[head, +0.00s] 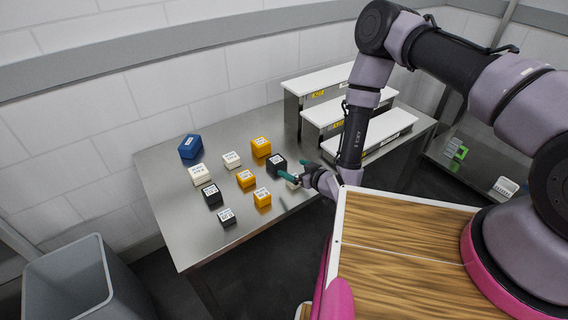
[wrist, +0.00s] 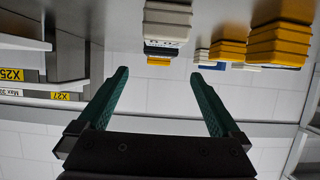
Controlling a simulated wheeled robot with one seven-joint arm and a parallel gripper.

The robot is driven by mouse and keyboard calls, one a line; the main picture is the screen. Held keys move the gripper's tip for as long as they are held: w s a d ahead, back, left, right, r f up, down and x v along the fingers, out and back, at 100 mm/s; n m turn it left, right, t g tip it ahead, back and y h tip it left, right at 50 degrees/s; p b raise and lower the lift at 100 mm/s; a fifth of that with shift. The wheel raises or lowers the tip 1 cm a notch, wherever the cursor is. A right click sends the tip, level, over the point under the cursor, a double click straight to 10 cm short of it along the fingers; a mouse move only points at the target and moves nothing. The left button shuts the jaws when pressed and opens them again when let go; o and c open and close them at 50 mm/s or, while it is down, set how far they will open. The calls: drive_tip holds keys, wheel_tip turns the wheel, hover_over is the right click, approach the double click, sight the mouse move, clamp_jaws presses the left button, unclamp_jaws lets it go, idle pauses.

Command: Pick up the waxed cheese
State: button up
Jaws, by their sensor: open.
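Several small labelled cheese blocks stand on the steel table (head: 165,225): orange (head: 261,147), black (head: 212,195), white (head: 231,159) and one blue (head: 190,147). I cannot read the labels well enough to tell which is the waxed cheese. My gripper (head: 285,171) is at the table's right part, beside a black block (head: 277,163), with a white block (head: 293,182) partly hidden by it. In the wrist view, which looks upside down, my gripper (wrist: 159,75) is open with nothing between its fingers. A white block (wrist: 167,15) is ahead of them, with black and orange behind it.
A stepped white rack (head: 325,113) with yellow labels stands at the table's back right. A grey bin (head: 75,280) is at the lower left. A wood-topped surface (head: 400,250) is at the front right. The table's front left is clear.

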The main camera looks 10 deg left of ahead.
sight(278, 160)
drive_tip(key=x, duration=1)
drive_tip(key=shift+w+a, duration=0.1)
drive_tip(key=shift+a, duration=0.05)
drive_tip(key=c, duration=1.4)
drive_tip(key=shift+r, duration=0.1)
